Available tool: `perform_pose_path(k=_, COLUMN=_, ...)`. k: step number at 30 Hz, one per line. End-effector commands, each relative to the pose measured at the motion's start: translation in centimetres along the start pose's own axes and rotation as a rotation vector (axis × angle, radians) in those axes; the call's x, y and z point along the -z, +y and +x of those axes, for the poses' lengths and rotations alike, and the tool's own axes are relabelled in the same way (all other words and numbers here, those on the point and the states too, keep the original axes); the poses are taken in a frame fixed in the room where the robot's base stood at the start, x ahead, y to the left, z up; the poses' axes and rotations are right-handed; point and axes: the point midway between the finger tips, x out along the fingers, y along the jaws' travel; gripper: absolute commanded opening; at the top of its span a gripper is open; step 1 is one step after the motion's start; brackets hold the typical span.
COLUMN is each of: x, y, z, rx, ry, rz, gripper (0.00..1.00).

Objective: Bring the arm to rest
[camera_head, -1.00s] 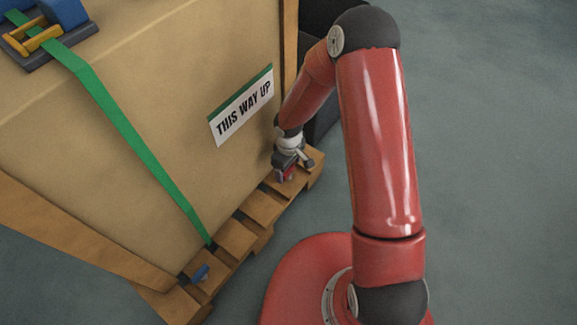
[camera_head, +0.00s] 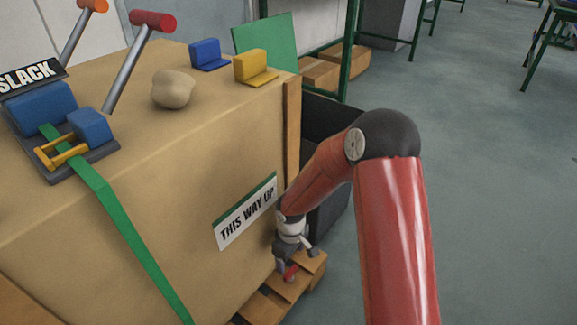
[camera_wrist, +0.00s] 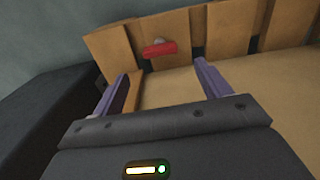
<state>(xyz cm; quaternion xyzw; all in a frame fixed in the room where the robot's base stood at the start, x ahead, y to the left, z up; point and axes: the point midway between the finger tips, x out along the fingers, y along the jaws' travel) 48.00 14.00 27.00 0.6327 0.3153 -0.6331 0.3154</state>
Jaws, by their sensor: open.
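My red arm reaches down beside the crate's right front corner. My gripper (camera_head: 293,258) hangs just above the pallet's end, close to the crate's side. In the wrist view its two purple fingers (camera_wrist: 160,72) are apart with nothing between them. A small red peg-like piece (camera_wrist: 160,48) on the pallet's wood lies beyond the fingertips, apart from them. It also shows just below my gripper in the head view (camera_head: 290,272).
The crate (camera_head: 150,220) stands on the wooden pallet (camera_head: 262,307). On its top are a strap ratchet (camera_head: 80,150), two levers, a lump, and blue and yellow corner pieces. A dark bin (camera_head: 335,215) stands behind my gripper.

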Motion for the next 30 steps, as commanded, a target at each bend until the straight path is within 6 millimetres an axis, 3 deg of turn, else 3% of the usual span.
perform_pose_path(k=4, x=-0.1, y=0.3, z=-0.8, rx=-0.011, ry=0.001, rz=0.009, gripper=0.76)
perform_pose_path(k=7, x=-0.8, y=1.2, z=-3.6, rx=-0.044, ry=0.005, rz=0.045, gripper=0.76)
perform_pose_path(k=12, x=-3.8, y=3.0, z=-12.4, rx=-0.143, ry=0.021, rz=0.174, gripper=0.76)
perform_pose_path(k=18, x=-8.7, y=3.0, z=-22.5, rx=-0.234, ry=0.072, rz=0.367, gripper=0.76)
perform_pose_path(k=24, x=-13.9, y=0.8, z=-30.8, rx=-0.282, ry=0.163, rz=0.562, gripper=0.76)
perform_pose_path(k=30, x=-18.9, y=-2.9, z=-36.8, rx=-0.283, ry=0.289, rz=0.743, gripper=0.76)
